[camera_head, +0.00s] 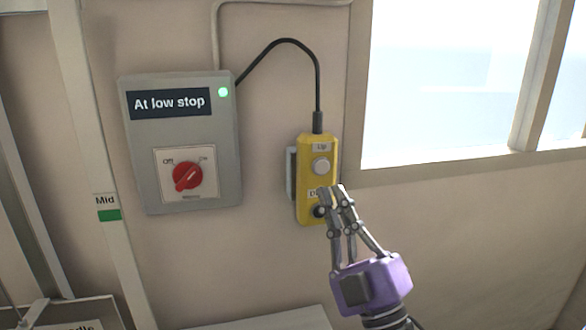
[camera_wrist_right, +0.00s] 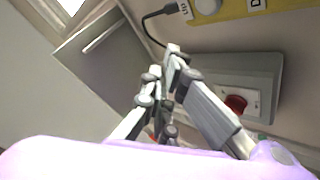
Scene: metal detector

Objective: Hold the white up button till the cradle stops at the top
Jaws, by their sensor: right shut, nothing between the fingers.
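The yellow pendant (camera_head: 303,180) hangs on the wall with a round white up button (camera_head: 320,166) in its upper half. A dark down button (camera_head: 319,211) sits below it, partly covered by my fingers. My right gripper (camera_head: 332,191) is shut and empty, its fingertips in front of the pendant just below the white button in the head view. Whether they touch the pendant cannot be told. In the right wrist view, the fingertips (camera_wrist_right: 167,60) appear apart from the white button (camera_wrist_right: 207,5) at the top edge. The cradle is not recognisable. My left gripper is not in view.
A grey control box (camera_head: 180,130) left of the pendant reads "At low stop", with a lit green lamp (camera_head: 223,92) and red rotary switch (camera_head: 187,176). A black cable (camera_head: 290,41) loops to the pendant. A green "Mid" mark (camera_head: 109,215) is on the left post.

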